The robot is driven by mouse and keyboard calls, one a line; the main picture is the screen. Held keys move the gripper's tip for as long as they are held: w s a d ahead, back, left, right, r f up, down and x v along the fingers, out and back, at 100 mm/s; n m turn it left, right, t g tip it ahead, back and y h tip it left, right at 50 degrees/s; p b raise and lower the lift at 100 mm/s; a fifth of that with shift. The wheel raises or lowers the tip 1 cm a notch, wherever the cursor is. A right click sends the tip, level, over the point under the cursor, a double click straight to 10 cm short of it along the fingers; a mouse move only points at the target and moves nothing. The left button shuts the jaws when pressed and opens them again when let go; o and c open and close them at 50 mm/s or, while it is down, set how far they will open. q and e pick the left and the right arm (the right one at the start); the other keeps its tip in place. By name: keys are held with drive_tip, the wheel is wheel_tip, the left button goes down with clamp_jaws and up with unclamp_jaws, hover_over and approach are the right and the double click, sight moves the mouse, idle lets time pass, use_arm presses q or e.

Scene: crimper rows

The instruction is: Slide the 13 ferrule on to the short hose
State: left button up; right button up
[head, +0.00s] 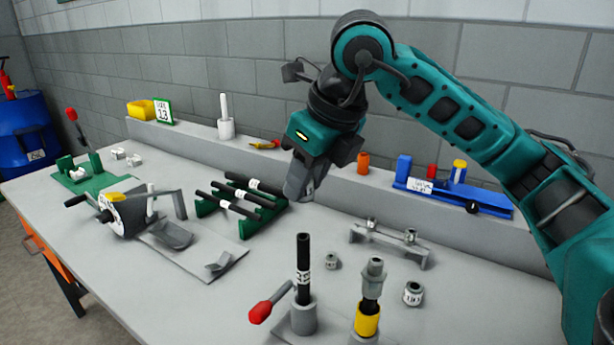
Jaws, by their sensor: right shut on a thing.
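My right gripper (299,190) points down above the bench, right of the green hose rack. It is shut on a small grey piece, mostly hidden by the fingers; I cannot tell whether it is the 13 ferrule. A black hose (303,251) with a white label stands upright in a grey holder beside a red-knobbed lever, below the gripper in the picture and apart from it. Its top end is bare. A small grey ferrule (331,261) and a larger one (412,293) stand on the bench; their marks are too small to read surely. My left gripper is not in view.
A second upright hose with a grey fitting (374,268) stands in a yellow-collared holder (367,321). The green rack (246,228) holds black hoses. A grey stand (390,246) carries small fittings. A crank machine (128,213) and a blue tool (460,196) stand farther off.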

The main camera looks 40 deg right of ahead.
sight(311, 197)
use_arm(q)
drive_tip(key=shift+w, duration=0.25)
use_arm(e)
wheel_tip(311, 197, down, 5)
drive_tip(key=b, duration=0.4)
drive_tip(key=shift+r, duration=0.1)
drive_tip(key=shift+f+b, duration=0.45)
drive_tip(key=shift+b, duration=0.15)
use_arm(q)
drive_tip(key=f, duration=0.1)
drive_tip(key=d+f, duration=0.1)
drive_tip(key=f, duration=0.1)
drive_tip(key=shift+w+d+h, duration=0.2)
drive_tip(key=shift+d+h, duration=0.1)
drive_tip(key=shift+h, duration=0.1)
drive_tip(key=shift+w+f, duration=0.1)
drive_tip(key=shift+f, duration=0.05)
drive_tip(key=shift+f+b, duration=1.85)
drive_tip(key=shift+b, duration=0.15)
use_arm(e)
drive_tip(key=shift+f, duration=2.15)
